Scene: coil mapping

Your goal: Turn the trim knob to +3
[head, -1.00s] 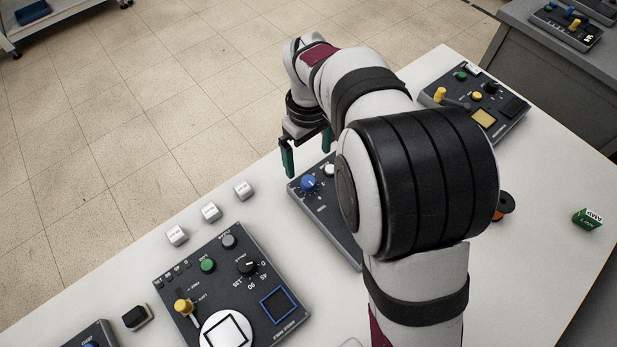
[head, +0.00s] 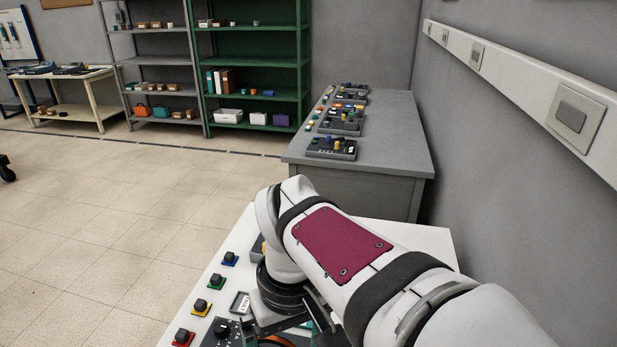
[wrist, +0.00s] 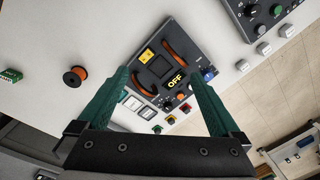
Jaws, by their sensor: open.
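My gripper (wrist: 158,73) is open and empty in the wrist view, its two green fingers spread above a dark panel (wrist: 135,72). That panel carries a blue knob (wrist: 208,74), two curved orange handles, a yellow square and a display reading OFF. The blue knob is by the right finger in the picture; I see no contact. I cannot read a trim label or the knob's setting. In the head view, my arm hides most of the panel and gripper; a black dial (head: 222,329) with white marks shows at the bottom edge.
Colour-based black blocks, including blue (head: 230,258), green (head: 217,281), yellow (head: 201,306) and red (head: 184,338), line the table's left edge. Another panel (wrist: 232,8) is top right.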

